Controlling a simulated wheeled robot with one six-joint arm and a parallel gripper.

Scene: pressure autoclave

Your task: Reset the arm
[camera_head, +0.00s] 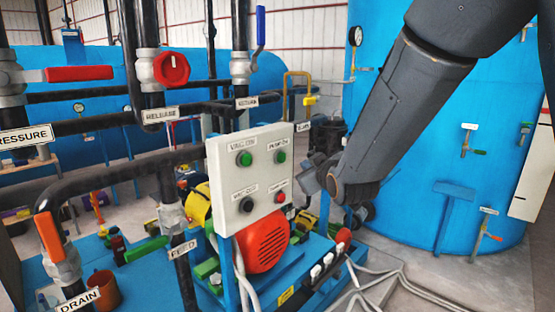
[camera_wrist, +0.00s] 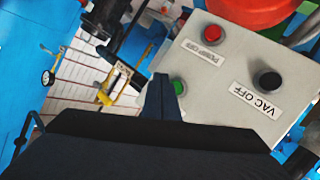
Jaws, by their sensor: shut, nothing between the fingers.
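My gripper (camera_head: 312,180) is at the end of my dark arm, which reaches down from the upper right in the head view. It is close to the right edge of the grey control panel (camera_head: 229,198). The panel carries two green buttons at the top, and a black and a red button below. In the wrist view my gripper's fingers (camera_wrist: 162,88) are together and empty, in front of the panel (camera_wrist: 237,87) near a green button (camera_wrist: 178,87). Whether the fingertips touch the panel I cannot tell.
A red round motor cover (camera_head: 263,240) sits below the panel. Pipes with a red knob (camera_head: 171,69), a red lever (camera_head: 79,73) and an orange lever (camera_head: 49,236) stand at the left. A large blue tank (camera_head: 400,135) stands behind my arm. Cables lie on the floor at lower right.

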